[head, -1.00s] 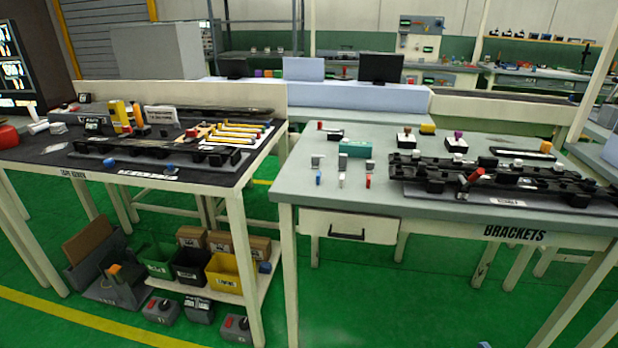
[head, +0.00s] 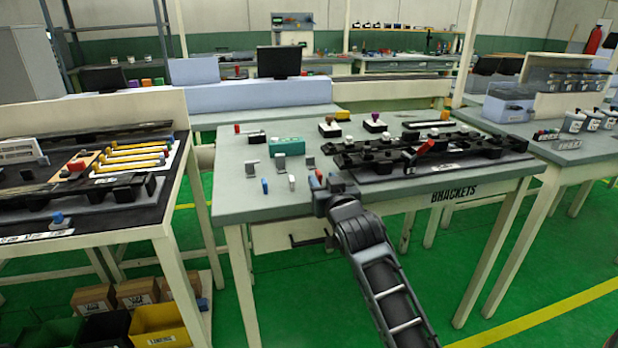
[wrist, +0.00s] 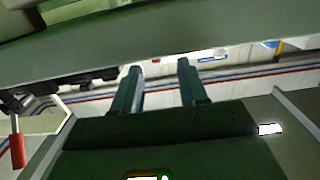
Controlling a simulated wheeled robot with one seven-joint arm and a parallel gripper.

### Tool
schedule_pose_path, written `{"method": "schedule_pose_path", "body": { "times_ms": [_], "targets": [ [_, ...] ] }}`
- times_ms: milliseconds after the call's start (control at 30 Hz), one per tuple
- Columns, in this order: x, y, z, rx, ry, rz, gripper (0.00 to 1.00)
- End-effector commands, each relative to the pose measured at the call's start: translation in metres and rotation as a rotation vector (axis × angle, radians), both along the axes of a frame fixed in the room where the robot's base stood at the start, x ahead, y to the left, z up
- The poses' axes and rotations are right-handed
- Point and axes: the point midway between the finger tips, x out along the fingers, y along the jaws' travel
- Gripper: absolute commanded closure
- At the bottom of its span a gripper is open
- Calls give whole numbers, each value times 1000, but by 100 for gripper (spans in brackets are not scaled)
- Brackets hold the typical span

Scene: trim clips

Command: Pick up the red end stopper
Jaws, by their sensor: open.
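A small red upright piece (head: 318,174), which looks like the red end stopper, stands near the front edge of the grey bracket table, right of a white piece (head: 291,182) and a blue piece (head: 265,185). My gripper (head: 321,187) is right at it in the head view and hides its lower part. I cannot tell whether they touch. In the wrist view my gripper (wrist: 160,85) is open, its two fingers apart with nothing seen between them. A red piece (wrist: 17,150) shows at the wrist view's left edge; I cannot tell which one it is.
The bracket table (head: 233,203) also holds a teal box (head: 287,145), grey blocks and black rails with a red lever (head: 425,147). A dark-topped table (head: 110,222) stands left across a gap.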

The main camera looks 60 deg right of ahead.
Motion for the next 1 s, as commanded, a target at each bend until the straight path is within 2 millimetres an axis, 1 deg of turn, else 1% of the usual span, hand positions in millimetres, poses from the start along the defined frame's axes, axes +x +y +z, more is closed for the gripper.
{"method": "schedule_pose_path", "body": {
  "times_ms": [167, 300, 400, 533, 700, 767, 1000],
  "targets": [
    [11, -16, 1, 1, -1, -1, 57],
    [24, -33, 0, 0, -1, 0, 57],
    [31, -41, -2, 0, -1, 1, 57],
    [35, -45, -3, 1, 0, 1, 57],
    [35, -45, -3, 1, -1, 1, 57],
    [35, -45, -3, 0, 0, 1, 61],
    [35, -44, -3, 0, 0, 1, 84]
  ]
}}
